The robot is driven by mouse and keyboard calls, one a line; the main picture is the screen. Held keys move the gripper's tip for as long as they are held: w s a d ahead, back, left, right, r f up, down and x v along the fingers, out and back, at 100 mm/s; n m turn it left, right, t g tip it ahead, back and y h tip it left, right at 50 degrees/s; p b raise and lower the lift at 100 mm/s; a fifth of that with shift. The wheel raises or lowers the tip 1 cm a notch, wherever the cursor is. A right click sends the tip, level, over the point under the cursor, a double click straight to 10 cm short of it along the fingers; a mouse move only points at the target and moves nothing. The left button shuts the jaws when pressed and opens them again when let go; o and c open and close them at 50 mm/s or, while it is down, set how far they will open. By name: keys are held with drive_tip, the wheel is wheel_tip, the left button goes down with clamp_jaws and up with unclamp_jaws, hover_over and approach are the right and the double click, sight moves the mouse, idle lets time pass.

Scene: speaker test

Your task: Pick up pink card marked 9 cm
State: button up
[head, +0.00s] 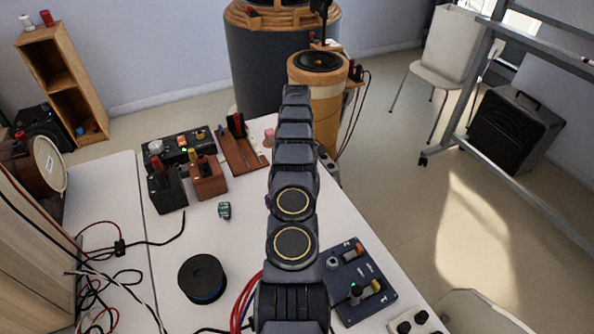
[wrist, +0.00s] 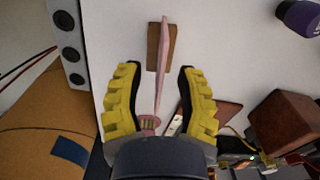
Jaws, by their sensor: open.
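In the wrist view a thin pink card (wrist: 165,50) is seen almost edge-on, standing against or in a small brown wooden block (wrist: 152,48). No marking on it can be read. My gripper (wrist: 160,72) is open, with its yellow-and-black fingers on either side of the card's lower end and apart from it. A small pink round piece (wrist: 150,121) shows close to the gripper's base. In the head view a bit of pink (head: 269,134) shows beside my arm; I cannot tell whether it is the card. My arm hides the gripper there.
On the white table (head: 240,255) stand a wooden tool board (head: 240,152), a black control box (head: 180,150), a black spool (head: 202,277) and a blue switch panel (head: 357,283). A brown block (wrist: 285,120) and cables lie right of the gripper in the wrist view.

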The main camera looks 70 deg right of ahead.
drive_tip(key=shift+f, duration=1.15)
drive_tip(key=shift+f, duration=0.25)
drive_tip(key=shift+c, duration=0.3)
clamp_jaws()
